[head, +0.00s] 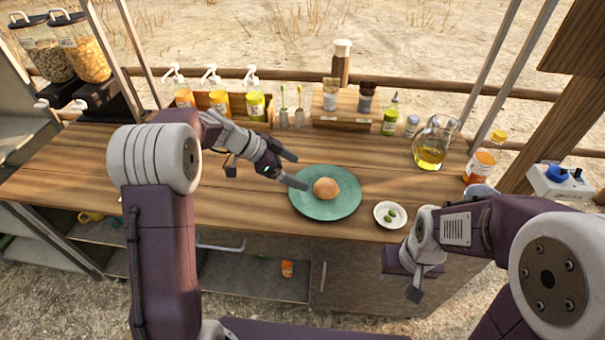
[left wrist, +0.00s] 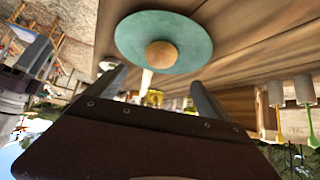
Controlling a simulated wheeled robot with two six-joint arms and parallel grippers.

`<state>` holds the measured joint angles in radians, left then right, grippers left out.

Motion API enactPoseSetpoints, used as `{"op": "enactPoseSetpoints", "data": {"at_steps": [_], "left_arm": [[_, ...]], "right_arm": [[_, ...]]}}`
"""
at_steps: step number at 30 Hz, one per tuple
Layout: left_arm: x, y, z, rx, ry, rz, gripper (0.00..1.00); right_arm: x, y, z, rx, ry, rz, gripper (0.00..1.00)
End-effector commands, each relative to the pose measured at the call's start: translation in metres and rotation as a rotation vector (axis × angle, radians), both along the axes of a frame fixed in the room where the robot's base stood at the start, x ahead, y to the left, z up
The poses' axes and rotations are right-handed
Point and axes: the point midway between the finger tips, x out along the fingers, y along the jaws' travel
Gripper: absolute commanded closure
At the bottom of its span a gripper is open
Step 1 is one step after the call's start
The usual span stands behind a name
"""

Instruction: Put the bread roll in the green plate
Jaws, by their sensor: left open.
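The round golden-brown bread roll (head: 326,188) sits on the green plate (head: 345,209), near its middle. The plate lies on the wooden counter. In the left wrist view, the roll (left wrist: 161,55) is also on the green plate (left wrist: 190,30), ahead of my fingers. My left gripper (head: 297,171) is open and empty, at the upper left edge of the plate, with its fingers apart from the roll. My right gripper (head: 414,276) is low at the counter's front edge, below the small white dish; its fingers do not show clearly enough to tell their state.
A small white dish (head: 390,224) with green olives stands just right of the plate. An oil jug (head: 431,150), bottles and a wooden riser (head: 345,118) stand along the back. Pump bottles (head: 257,105) stand at back left. The counter left of the plate is clear.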

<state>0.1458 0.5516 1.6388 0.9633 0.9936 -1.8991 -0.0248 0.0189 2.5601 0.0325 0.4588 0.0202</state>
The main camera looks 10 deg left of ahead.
Motion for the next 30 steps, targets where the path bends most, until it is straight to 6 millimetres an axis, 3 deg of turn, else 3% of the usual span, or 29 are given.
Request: {"op": "enactPoseSetpoints", "data": {"at_steps": [5, 8, 11, 15, 18, 21, 25, 30], "left_arm": [[0.000, 0.000, 0.000, 0.001, 0.001, 0.001, 0.08], [-0.013, 0.002, -0.008, 0.026, 0.070, 0.048, 0.08], [-0.057, 0.014, -0.030, 0.114, 0.270, 0.216, 0.08], [-0.139, 0.046, -0.061, 0.288, 0.521, 0.593, 0.08], [-0.185, 0.068, -0.074, 0.361, 0.589, 0.840, 0.08], [-0.215, 0.083, -0.081, 0.387, 0.606, 1.015, 0.08], [-0.234, 0.091, -0.086, 0.386, 0.609, 1.127, 0.08], [-0.236, 0.092, -0.087, 0.385, 0.612, 1.148, 0.08]], "right_arm": [[0.000, 0.000, 0.000, 0.000, 0.000, 0.000, 0.64], [0.000, 0.000, 0.000, 0.000, 0.000, 0.000, 0.64], [0.000, 0.000, 0.000, 0.000, 0.000, 0.000, 0.64], [0.000, 0.000, 0.000, 0.000, 0.000, 0.000, 0.64], [0.000, 0.000, 0.000, 0.000, 0.000, 0.000, 0.64], [0.000, 0.000, 0.000, 0.000, 0.000, 0.000, 0.64], [0.000, 0.000, 0.000, 0.000, 0.000, 0.000, 0.64], [0.000, 0.000, 0.000, 0.000, 0.000, 0.000, 0.64]]}}
